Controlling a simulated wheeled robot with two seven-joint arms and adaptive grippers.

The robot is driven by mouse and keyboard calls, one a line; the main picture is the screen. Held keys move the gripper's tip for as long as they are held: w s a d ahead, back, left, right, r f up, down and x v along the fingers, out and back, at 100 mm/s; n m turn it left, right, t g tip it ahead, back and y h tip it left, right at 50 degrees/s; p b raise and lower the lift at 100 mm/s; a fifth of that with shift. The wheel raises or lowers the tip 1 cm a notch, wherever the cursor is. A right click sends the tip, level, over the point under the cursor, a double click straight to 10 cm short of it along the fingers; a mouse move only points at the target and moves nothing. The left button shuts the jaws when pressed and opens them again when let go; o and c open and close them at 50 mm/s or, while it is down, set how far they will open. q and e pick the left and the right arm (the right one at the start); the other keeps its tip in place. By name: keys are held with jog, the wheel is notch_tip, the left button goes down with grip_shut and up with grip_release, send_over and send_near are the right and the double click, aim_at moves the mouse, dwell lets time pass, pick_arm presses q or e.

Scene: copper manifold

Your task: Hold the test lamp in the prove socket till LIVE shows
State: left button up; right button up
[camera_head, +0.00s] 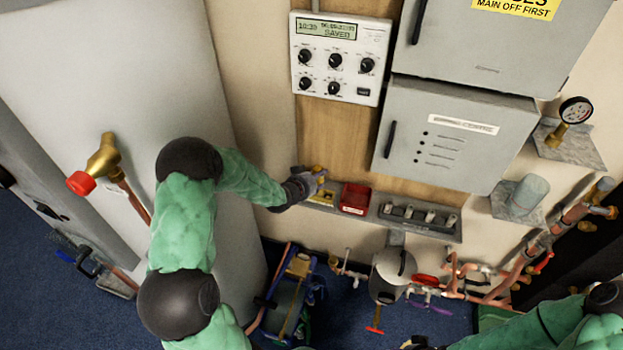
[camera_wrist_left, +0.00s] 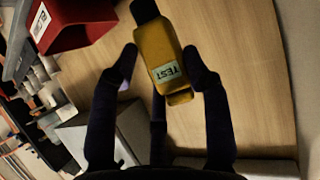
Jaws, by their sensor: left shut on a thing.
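My left gripper (camera_head: 303,184) is shut on the yellow test lamp (camera_head: 319,172), just above the left end of the grey wall shelf. In the left wrist view the lamp (camera_wrist_left: 178,62) sits between the fingers (camera_wrist_left: 162,58), with its TEST label facing the camera and a dark cap at its upper end. I cannot pick out the prove socket or any LIVE sign. The grey control panel (camera_head: 340,57) has a display reading SAVED. A dark part at the bottom edge, perhaps my right gripper (camera_head: 415,343), is cut off.
The shelf (camera_head: 451,234) carries a red bin (camera_head: 355,198) and several small fittings. A grey cabinet (camera_head: 452,135) hangs above it. Copper pipes (camera_head: 500,285) and a pressure gauge (camera_head: 575,110) are at right. A blue-framed trolley (camera_head: 290,295) stands below on the carpet.

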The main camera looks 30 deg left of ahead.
pick_arm(q)
jog(key=shift+w+a+f+b, duration=0.15)
jog(key=shift+a+f+b, duration=0.35)
jog(key=shift+a+f, duration=0.25)
jog(key=shift+w+a+f+b, duration=0.1)
jog(key=shift+a+f+b, duration=0.45)
jog(key=shift+f, duration=0.3)
jog(key=shift+f+b, duration=0.2)
jog(key=shift+b, duration=0.1)
dwell(0.5)
jog(key=shift+f+b, duration=0.85)
jog(key=shift+f, duration=0.15)
dwell(0.3)
jog(key=shift+r, duration=0.1)
dwell(1.6)
notch_tip(320, 180, up, 4)
jog(key=p, duration=0.2)
jog(key=shift+r+p, duration=0.2)
jog(key=shift+p, duration=0.2)
dwell(0.5)
